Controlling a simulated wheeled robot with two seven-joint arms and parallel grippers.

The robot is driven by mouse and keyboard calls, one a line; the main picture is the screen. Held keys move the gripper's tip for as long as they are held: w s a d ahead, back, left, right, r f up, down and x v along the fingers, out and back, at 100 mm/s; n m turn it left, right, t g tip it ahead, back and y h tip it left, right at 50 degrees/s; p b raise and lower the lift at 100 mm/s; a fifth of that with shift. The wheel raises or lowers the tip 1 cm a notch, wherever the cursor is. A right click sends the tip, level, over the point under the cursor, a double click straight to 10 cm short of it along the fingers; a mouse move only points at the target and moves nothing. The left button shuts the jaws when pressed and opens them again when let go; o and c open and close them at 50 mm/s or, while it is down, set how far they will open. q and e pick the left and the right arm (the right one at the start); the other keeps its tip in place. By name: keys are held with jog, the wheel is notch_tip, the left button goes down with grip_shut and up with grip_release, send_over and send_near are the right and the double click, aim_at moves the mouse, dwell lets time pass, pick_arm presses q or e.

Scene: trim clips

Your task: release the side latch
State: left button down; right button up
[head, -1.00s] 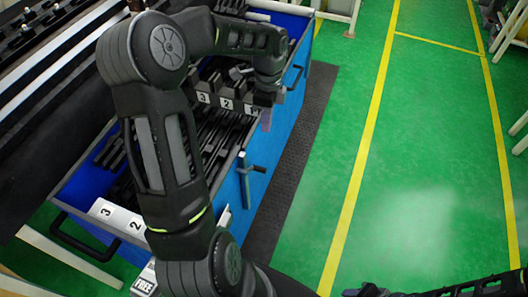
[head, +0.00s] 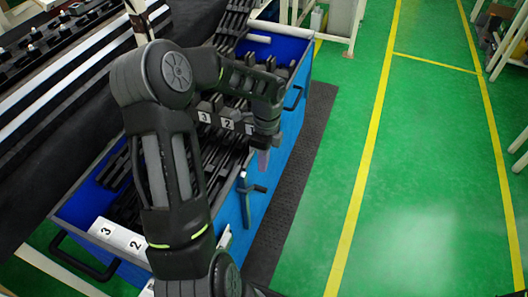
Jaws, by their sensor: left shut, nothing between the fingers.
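The side latch (head: 246,200) is a grey-blue upright bar with a short dark crosspiece, on the right-hand outer wall of the blue crate (head: 281,150). My left gripper (head: 262,163) points down just above the latch in the picture, beside the crate's right rim. Its fingers are shut and empty. A small gap shows between the fingertips and the latch, and I cannot tell how far apart they are in depth. My left arm covers part of the crate's middle. My right gripper is not in view.
The crate holds dark trim clips (head: 232,20) in rows, with numbered labels (head: 118,236) on dividers. A black handle (head: 293,97) sticks out on the crate's right side. A dark mat (head: 300,160) and open green floor (head: 430,160) lie to the right.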

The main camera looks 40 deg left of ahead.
aim_at(261, 189)
pick_arm(q)
jog(key=f, duration=0.5)
jog(key=s+f, duration=0.1)
jog(key=f, duration=0.1)
jog(key=shift+d+f, duration=0.15)
jog(key=shift+f, duration=0.25)
jog(key=shift+f+g+p, duration=0.25)
jog(key=shift+g+p, duration=0.15)
jog(key=shift+g, duration=0.1)
jog(key=shift+s+d+f+h+b, duration=0.1)
jog(key=shift+s+f+h+b, duration=0.2)
jog(key=shift+f, duration=0.25)
jog(key=shift+r, duration=0.1)
jog(key=shift+p+v, duration=0.6)
jog(key=shift+v, duration=0.2)
jog(key=shift+s, duration=0.15)
